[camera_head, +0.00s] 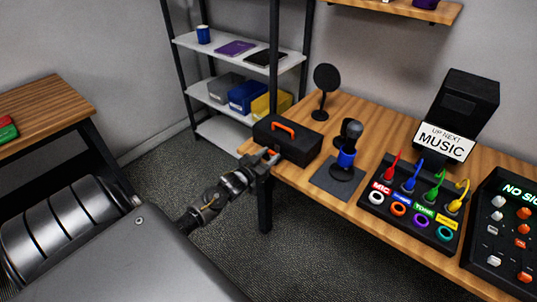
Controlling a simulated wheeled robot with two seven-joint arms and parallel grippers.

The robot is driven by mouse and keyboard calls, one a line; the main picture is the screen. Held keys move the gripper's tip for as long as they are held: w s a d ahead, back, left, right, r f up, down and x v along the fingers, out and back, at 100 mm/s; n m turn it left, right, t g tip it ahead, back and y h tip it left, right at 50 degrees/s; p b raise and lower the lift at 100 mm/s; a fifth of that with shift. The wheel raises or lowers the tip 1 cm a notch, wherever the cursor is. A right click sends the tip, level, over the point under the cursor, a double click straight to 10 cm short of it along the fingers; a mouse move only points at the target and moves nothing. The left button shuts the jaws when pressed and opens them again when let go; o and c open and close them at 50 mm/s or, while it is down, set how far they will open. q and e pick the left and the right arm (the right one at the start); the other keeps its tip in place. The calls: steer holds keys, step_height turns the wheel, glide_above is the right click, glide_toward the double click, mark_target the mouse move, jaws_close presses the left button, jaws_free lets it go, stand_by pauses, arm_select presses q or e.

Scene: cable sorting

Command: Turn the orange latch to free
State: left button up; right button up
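A black case (288,142) with an orange handle (283,128) on its lid sits at the left end of the wooden desk. Its lid looks shut. My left gripper (267,157) is at the case's front side, near its lower left corner. A small orange patch shows beside the fingertips. I cannot tell whether it is the latch, as the fingers partly cover that spot. The two grey fingers are small here, and I cannot tell whether they hold anything. My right gripper is not in view.
On the desk (343,204) right of the case stand a microphone (346,158), a black panel with coloured cables (409,205) and a mixer (500,230). A round black filter (322,88) stands behind. A metal shelf (218,95) is at the back left.

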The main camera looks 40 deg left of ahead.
arm_select(q)
steer(key=shift+o, duration=0.2)
steer(key=shift+s, duration=0.15)
steer(key=shift+s+f, duration=0.1)
steer(key=shift+s, duration=0.25)
steer(key=s, duration=0.9)
steer(key=shift+s+b, duration=0.3)
steer(key=shift+s, duration=0.1)
